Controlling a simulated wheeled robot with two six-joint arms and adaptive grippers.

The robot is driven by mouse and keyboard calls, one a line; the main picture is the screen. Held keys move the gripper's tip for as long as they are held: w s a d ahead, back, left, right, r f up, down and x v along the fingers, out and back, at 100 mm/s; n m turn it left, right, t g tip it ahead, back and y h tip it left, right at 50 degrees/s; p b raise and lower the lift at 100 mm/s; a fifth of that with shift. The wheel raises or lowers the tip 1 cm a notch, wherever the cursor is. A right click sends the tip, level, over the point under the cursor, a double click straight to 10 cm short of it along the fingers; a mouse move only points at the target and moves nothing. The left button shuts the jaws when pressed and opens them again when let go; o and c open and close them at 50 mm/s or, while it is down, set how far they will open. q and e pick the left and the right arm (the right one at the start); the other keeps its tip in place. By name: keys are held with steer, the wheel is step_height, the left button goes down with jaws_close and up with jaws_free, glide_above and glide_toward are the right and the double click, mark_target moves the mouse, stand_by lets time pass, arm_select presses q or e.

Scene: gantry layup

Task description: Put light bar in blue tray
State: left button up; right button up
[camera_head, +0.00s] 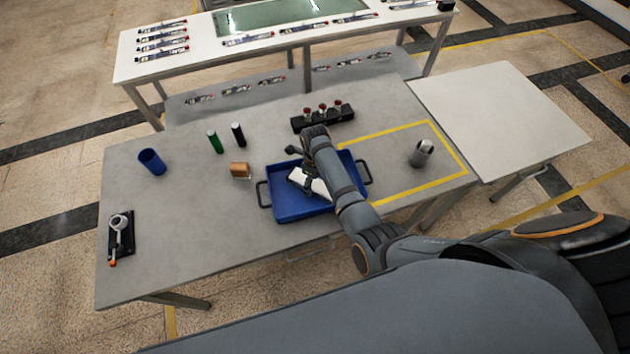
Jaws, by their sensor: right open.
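The blue tray (284,207) with dark side handles stands near the front middle of the grey table. A white bar, which looks like the light bar (312,184), lies inside the tray, slightly tilted in the picture. My right gripper (307,187) is over the tray, right at the white bar, and is open. My right arm hides part of the tray and of the bar. I cannot tell whether the fingers touch the bar. My left gripper is not in view.
A blue cup (152,162), green cylinder (215,142), black cylinder (238,134) and orange-brown block (240,170) stand left of the tray. A black rack (323,118) is behind it. A metallic cylinder (421,154) stands in the yellow outline.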

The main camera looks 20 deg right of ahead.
mark_target(315, 183)
steer(key=shift+a+r, duration=0.1)
steer(key=shift+r, duration=0.1)
step_height(315, 183, up, 8)
steer(key=p, duration=0.8)
steer(key=shift+r, duration=0.15)
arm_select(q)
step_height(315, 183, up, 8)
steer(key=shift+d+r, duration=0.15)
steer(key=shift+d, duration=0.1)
arm_select(e)
steer(key=shift+r, duration=1.8)
steer(key=shift+s, duration=0.1)
